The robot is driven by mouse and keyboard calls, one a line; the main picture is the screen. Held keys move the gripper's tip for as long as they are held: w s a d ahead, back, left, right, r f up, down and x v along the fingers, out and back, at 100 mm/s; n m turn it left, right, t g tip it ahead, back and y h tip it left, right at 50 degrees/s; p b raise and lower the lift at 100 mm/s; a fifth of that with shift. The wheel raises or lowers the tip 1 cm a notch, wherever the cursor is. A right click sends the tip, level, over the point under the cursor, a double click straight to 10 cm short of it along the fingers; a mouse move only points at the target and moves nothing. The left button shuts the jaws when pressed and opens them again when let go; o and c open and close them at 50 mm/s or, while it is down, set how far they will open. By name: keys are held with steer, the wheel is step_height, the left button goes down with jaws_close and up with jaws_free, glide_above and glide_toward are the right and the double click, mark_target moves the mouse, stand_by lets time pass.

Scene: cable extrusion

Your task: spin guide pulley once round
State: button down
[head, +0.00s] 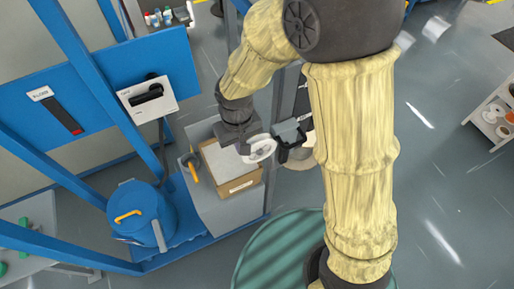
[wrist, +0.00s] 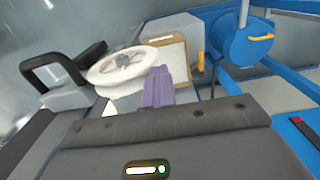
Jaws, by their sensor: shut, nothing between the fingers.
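The guide pulley is a white grooved wheel (wrist: 125,66) in the wrist view, with a hub and openings in its face. In the head view the guide pulley (head: 262,148) sits beside a dark grey bracket (head: 290,136). My gripper (wrist: 158,86) shows purple-grey fingers, shut and empty, close to the near right side of the pulley rim. I cannot tell whether they touch it. In the head view my gripper (head: 246,146) comes down at the left of the pulley, and its fingertips are hard to make out there.
A blue drum (head: 140,212) and blue frame posts stand at the left. A black handle (wrist: 62,66) is left of the pulley.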

steer(key=shift+w+d+f, duration=0.1)
steer(key=shift+d+f, duration=0.1)
steer(key=shift+d, duration=0.25)
steer(key=f+b, duration=0.2)
steer(key=f, duration=0.1)
steer(key=a+f+b, duration=0.1)
steer(key=f+b, duration=0.1)
steer(key=shift+s, duration=0.25)
steer(key=shift+a, duration=0.1)
steer(key=shift+s+a+r, duration=0.1)
steer(key=shift+s+a, duration=0.25)
steer(key=shift+a, duration=0.25)
steer(key=shift+s+a, duration=0.3)
steer(key=shift+a, duration=0.3)
steer(key=shift+s+a, duration=0.1)
steer(key=shift+s, duration=0.1)
steer(key=shift+w, duration=0.15)
steer(key=shift+r, duration=0.15)
